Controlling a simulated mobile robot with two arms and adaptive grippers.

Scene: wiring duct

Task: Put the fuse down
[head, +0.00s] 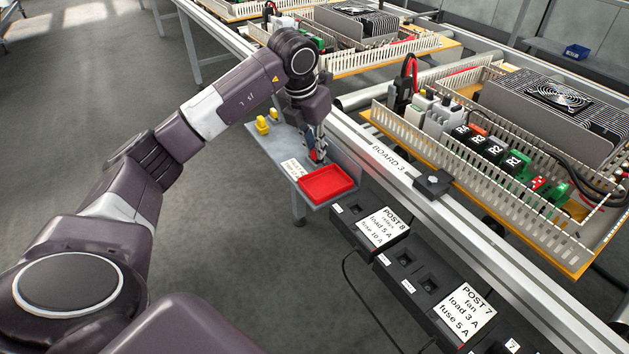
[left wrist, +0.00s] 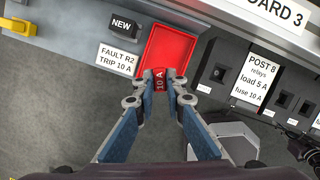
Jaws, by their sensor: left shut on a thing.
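In the left wrist view the fuse (left wrist: 160,82) sits between the fingertips (left wrist: 161,84), in front of the tray's lower edge. The red tray (head: 327,184) lies on a grey shelf (head: 262,150); its visible floor looks empty in the left wrist view (left wrist: 170,45). I cannot tell whether the fuse touches the tray. My right gripper is not in view.
A card reading FAULT R2 TRIP 10 A (left wrist: 118,55) and a black NEW label (left wrist: 122,26) lie beside the tray. Yellow pieces (head: 262,125) stand further along the shelf. The BOARD 3 rail (head: 390,165) and the POST 8 card (head: 383,228) are to the right.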

